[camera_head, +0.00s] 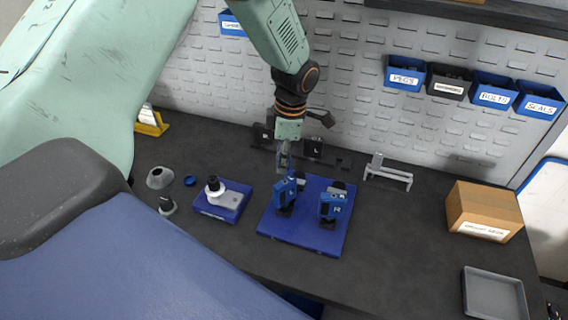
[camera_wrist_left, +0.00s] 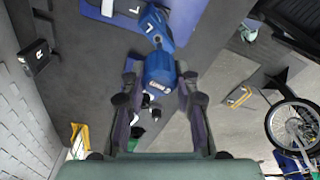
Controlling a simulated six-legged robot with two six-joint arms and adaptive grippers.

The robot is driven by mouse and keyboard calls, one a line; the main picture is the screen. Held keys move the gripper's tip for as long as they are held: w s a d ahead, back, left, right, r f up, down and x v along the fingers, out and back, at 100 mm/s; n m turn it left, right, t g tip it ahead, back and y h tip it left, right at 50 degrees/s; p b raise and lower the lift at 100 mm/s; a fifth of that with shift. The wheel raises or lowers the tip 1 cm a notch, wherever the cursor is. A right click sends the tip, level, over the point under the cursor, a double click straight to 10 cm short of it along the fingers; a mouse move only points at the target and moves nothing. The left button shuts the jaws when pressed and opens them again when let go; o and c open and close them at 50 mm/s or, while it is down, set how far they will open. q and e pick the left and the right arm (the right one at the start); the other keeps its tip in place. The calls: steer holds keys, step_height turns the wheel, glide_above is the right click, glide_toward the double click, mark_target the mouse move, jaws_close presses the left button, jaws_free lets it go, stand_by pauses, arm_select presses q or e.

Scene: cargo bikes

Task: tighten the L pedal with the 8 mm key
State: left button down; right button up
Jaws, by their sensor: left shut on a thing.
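My left gripper (camera_head: 283,163) reaches down from above at the back edge of a blue mat (camera_head: 303,240). In the left wrist view its fingers (camera_wrist_left: 159,76) are closed on a blue piece with white lettering (camera_wrist_left: 160,66), too small to read surely. A blue part marked L (camera_wrist_left: 155,27) lies just beyond the held piece; whether they touch is unclear. In the head view a blue unit (camera_head: 286,192) stands below the gripper at the left of the mat, and a blue unit marked R (camera_head: 332,207) stands to its right. I cannot pick out the 8 mm key for certain.
A white-and-black device on a blue base (camera_head: 226,200) stands left of the mat. Black blocks marked with letters (camera_head: 313,147) and a grey bracket (camera_head: 388,176) stand behind. A cardboard box (camera_head: 484,211) and grey tray (camera_head: 494,292) are at right. Table between mat and box is clear.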

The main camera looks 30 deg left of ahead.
arm_select(q)
steer(key=m, duration=0.5)
steer(key=shift+w+a+f+t, duration=0.1)
steer(key=shift+w+a+t, duration=0.05)
steer(key=shift+w+t, duration=0.15)
steer(key=m, duration=0.2)
steer(key=shift+s+m, duration=0.1)
steer(key=shift+m, duration=0.2)
steer(key=m, duration=0.4)
steer(key=shift+w+t, duration=0.25)
steer(key=shift+t, duration=0.15)
steer(key=m, duration=0.2)
steer(key=shift+s+m, duration=0.1)
steer(key=shift+m, duration=0.3)
steer(key=m, duration=0.4)
steer(key=shift+w+t, duration=0.25)
steer(key=shift+t, duration=0.05)
steer(key=shift+s+m+h, duration=0.1)
steer(key=shift+m+h, duration=0.2)
steer(key=shift+m, duration=0.3)
steer(key=shift+s+d, duration=0.1)
steer(key=shift+d, duration=0.15)
steer(key=shift+f, duration=0.4)
